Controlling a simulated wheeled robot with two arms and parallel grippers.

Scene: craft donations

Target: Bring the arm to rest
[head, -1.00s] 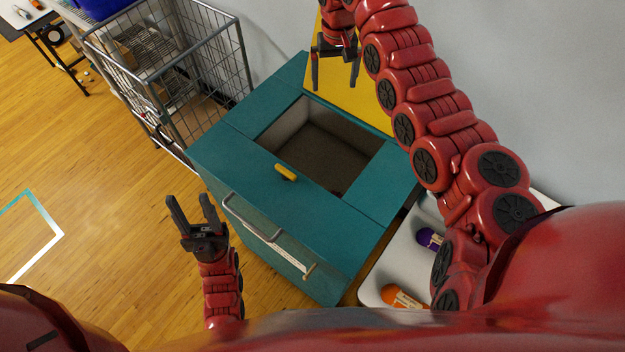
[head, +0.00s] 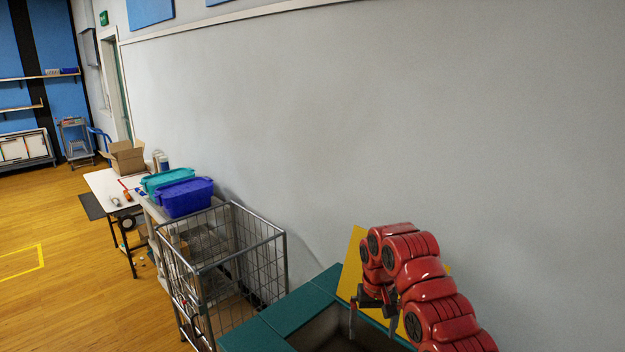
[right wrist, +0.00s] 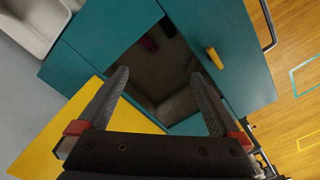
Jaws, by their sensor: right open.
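My right arm (head: 430,290) reaches in from the lower right of the head view. Its gripper (head: 372,320) points down over the opening of the teal box (head: 285,312), in front of a yellow panel (head: 350,268). In the right wrist view the gripper (right wrist: 160,76) is open, with nothing between its fingers. A yellow handle (right wrist: 215,58) is on the box top. My left gripper is in neither view now.
A wire cage cart (head: 225,265) stands left of the teal box. Behind it are a blue bin (head: 185,197), a teal bin (head: 163,178) and a table with a cardboard box (head: 126,158). A grey wall (head: 450,120) is close behind. Wooden floor is open at left.

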